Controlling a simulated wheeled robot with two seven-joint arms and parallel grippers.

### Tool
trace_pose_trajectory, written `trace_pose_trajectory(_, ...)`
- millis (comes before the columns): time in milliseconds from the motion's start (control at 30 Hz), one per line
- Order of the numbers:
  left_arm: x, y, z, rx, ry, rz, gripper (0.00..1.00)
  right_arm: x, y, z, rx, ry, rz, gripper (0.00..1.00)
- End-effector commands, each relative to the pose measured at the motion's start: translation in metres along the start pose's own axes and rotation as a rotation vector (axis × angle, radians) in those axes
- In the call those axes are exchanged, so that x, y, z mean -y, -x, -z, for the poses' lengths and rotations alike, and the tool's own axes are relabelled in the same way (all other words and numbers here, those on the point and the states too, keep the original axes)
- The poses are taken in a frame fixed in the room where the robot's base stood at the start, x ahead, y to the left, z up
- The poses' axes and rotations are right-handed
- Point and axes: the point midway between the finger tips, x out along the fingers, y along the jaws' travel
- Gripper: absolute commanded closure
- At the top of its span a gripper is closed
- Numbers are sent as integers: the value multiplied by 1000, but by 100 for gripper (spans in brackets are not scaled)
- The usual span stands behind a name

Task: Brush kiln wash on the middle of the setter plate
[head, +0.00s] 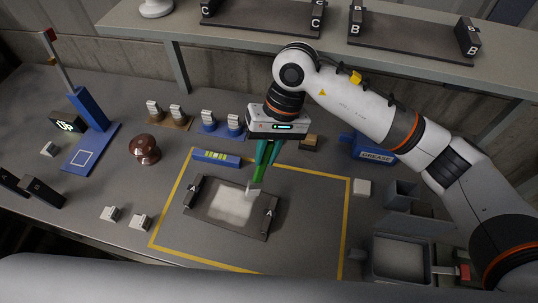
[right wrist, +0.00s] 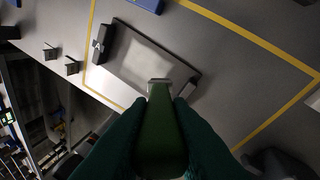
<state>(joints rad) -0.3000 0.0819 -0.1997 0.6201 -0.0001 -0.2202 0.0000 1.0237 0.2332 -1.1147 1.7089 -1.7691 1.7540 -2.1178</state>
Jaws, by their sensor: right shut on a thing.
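The setter plate (head: 208,222) is a dark flat plate with upright black blocks marked A at its left and right ends. It lies inside a yellow taped rectangle. A whitish patch (head: 233,206) covers its middle. My right gripper (head: 264,163) is shut on the green handle of a brush (head: 259,174), bristles down. The brush head is over the right part of the plate, beside the patch; I cannot tell if it touches. The right wrist view shows the brush (right wrist: 160,125) in front of the plate (right wrist: 182,72). My left gripper is not in view.
A grey tub (head: 400,258) and small grey bin (head: 401,193) stand at right, near a blue grease container (head: 368,147). A blue level (head: 216,158) lies behind the plate. A shelf (head: 230,33) spans the back.

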Motion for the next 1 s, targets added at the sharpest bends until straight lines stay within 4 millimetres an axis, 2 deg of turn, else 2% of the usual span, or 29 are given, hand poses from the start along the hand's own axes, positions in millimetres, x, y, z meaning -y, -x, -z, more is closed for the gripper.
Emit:
trace_pose_trajectory(200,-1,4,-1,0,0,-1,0,-9,19,5,4,-5,-1,100)
trace_pose_trajectory(400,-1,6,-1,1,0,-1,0,-14,29,8,4,-11,-1,100)
trace_pose_trajectory(1000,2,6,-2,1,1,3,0,-15,30,8,4,-12,-2,100)
